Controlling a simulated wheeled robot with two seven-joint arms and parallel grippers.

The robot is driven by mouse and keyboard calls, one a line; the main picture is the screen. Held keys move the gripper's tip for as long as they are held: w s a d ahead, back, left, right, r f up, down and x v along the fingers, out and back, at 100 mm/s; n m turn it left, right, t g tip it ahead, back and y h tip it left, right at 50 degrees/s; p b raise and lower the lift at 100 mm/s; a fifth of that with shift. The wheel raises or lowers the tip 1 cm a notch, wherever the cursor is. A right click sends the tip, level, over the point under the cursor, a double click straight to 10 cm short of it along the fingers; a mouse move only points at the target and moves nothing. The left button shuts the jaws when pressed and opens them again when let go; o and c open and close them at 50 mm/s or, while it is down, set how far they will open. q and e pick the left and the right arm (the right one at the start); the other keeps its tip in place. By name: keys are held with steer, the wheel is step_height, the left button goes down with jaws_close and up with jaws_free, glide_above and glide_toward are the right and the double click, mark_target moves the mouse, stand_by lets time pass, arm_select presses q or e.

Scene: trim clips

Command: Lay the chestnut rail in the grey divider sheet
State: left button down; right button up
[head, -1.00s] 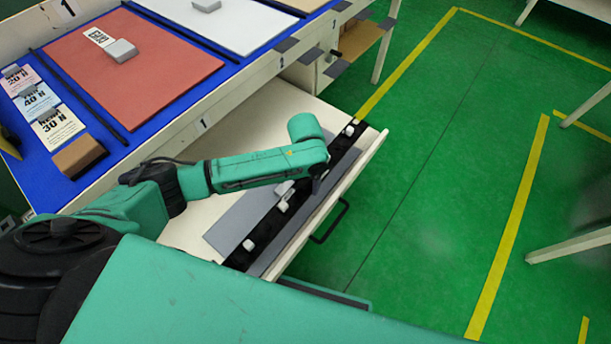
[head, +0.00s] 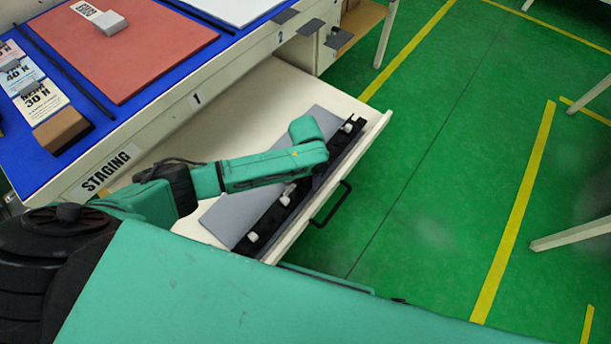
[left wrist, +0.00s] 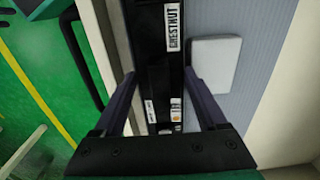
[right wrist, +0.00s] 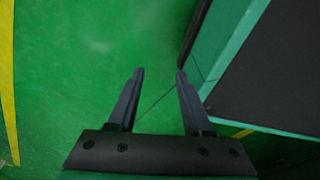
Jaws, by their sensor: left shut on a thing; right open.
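The chestnut rail (head: 268,222) is a long black strip with several small white clips, running diagonally along the front side of the open drawer. Its CHESTNUT label (left wrist: 173,30) shows in the left wrist view. My left gripper (left wrist: 160,78) is shut on the rail, with one finger on each side. The forearm hides part of the rail in the head view. The grey divider sheet (head: 240,208) lies in the drawer, beside and partly behind the rail. I cannot tell whether the rail touches it. My right gripper (right wrist: 158,78) is open and empty above the green floor.
The drawer's pale front wall (head: 368,137) is close beside the rail, with a black handle (head: 331,204) outside. A pale block (left wrist: 213,62) lies on the sheet. The blue worktop (head: 95,150) with a red sheet (head: 135,50) is above the drawer.

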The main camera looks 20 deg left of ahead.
arm_select(q)
jaws_free()
steer(key=shift+s+f, duration=0.45)
steer(key=shift+f, duration=0.05)
arm_select(e)
steer(key=shift+f, duration=0.15)
arm_select(q)
steer(key=shift+r, duration=0.3)
steer(key=r+p, duration=0.1)
steer(key=r, duration=0.1)
steer(key=r+p, duration=0.1)
steer(key=r, duration=0.2)
steer(key=r+p, duration=0.1)
steer(key=r, duration=0.2)
steer(key=shift+w+r, duration=0.15)
steer(key=shift+w, duration=0.1)
step_height(320, 180, up, 7)
steer(key=p, duration=0.1)
steer(key=shift+f, duration=0.2)
arm_select(e)
steer(key=s, duration=0.1)
steer(key=s+r, duration=0.1)
steer(key=s, duration=0.1)
steer(key=s+d+r, duration=0.1)
steer(key=s, duration=0.1)
arm_select(q)
steer(key=shift+d, duration=0.1)
